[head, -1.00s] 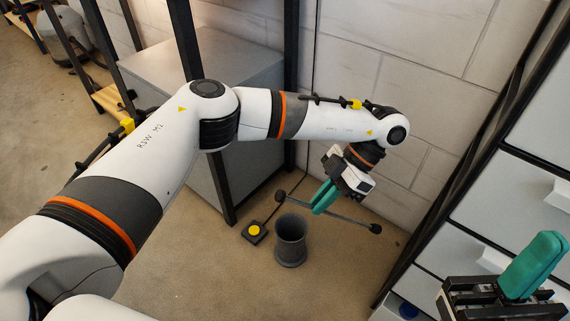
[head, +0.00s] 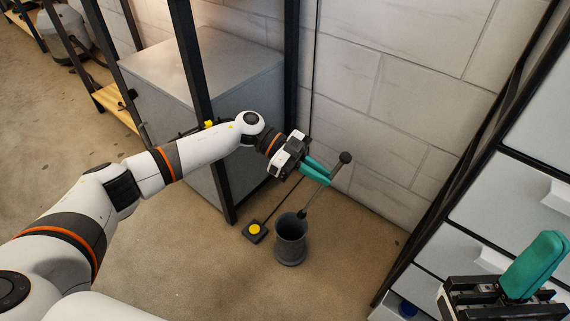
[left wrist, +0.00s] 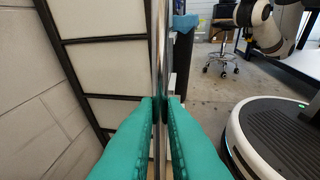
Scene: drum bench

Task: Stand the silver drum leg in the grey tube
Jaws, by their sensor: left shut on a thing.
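The silver drum leg (left wrist: 160,55) is a thin rod held between the teal fingers of my left gripper (head: 316,171). In the head view the leg leans, with its dark round end (head: 345,157) up to the right. Its lower end is down to the left, at the mouth of the grey tube (head: 291,246). I cannot tell whether that end is inside the rim or just above it. The tube stands upright on the floor. My left gripper is above the tube. My right gripper (head: 528,268) is at the lower right; its jaw gap is not clear.
A black pedal with a yellow button (head: 255,230) lies on the floor left of the tube. A grey cabinet (head: 205,75) in a black frame stands behind it. The block wall (head: 400,110) is behind, and a drawer rack (head: 490,215) stands to the right.

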